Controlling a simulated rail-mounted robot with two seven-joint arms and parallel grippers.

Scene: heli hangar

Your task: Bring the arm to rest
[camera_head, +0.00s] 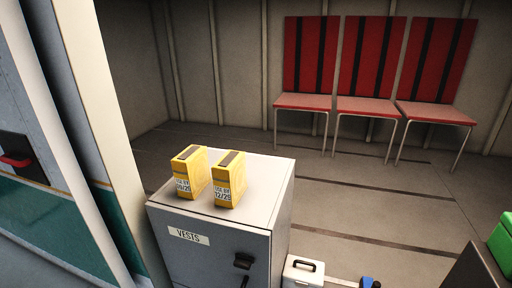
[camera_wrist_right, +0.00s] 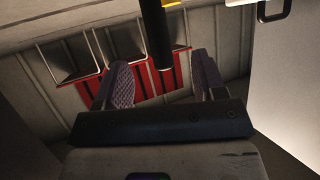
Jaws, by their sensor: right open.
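My right gripper (camera_wrist_right: 163,68) shows in the right wrist view, with its two purple-grey pads spread apart and nothing between them. Behind the pads, a black pole and the red seats appear farther off. Neither gripper shows in the head view, and my left gripper is in no view.
A grey cabinet marked VESTS (camera_head: 216,238) bears two yellow boxes, left (camera_head: 191,172) and right (camera_head: 228,179). A white case (camera_head: 302,273) stands beside it on the floor. Red chairs (camera_head: 372,105) line the back wall. A green box (camera_head: 502,243) is at right.

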